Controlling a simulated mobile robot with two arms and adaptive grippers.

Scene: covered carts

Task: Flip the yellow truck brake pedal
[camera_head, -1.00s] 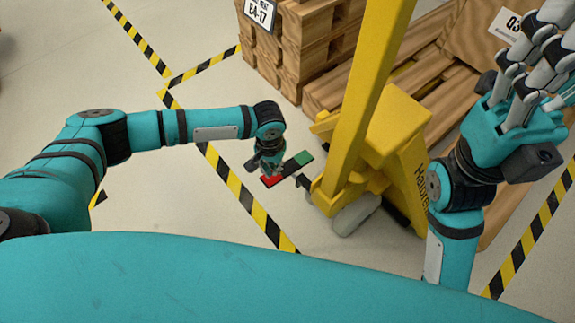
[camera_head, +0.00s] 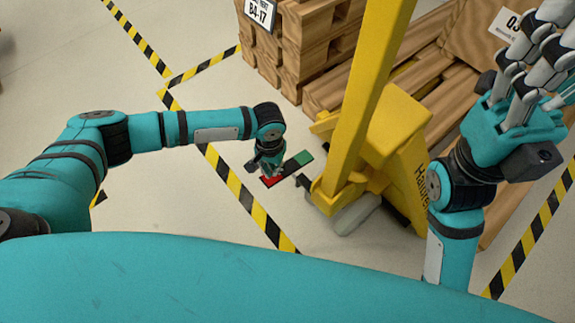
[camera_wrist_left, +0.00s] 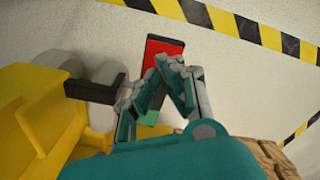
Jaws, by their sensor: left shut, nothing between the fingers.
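The yellow truck (camera_head: 397,135) stands right of centre, with its tall yellow handle. Its brake pedal (camera_head: 296,163) shows as a flat bar low beside the truck, green at one end and red at the other. In the left wrist view the red end (camera_wrist_left: 163,47) is just beyond my fingertips and the green end (camera_wrist_left: 150,118) is partly hidden behind them. My left gripper (camera_head: 267,172) is shut and empty over the red end. Whether it touches the pedal I cannot tell. My right gripper (camera_head: 530,65) is raised at the upper right, fingers spread, away from the pedal.
Wooden pallets (camera_head: 300,50) and planks stand behind the truck. A dark bar (camera_wrist_left: 95,91) juts from the truck beside my left fingers. Black-and-yellow floor tape (camera_head: 240,190) runs past the pedal. The floor at left is clear.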

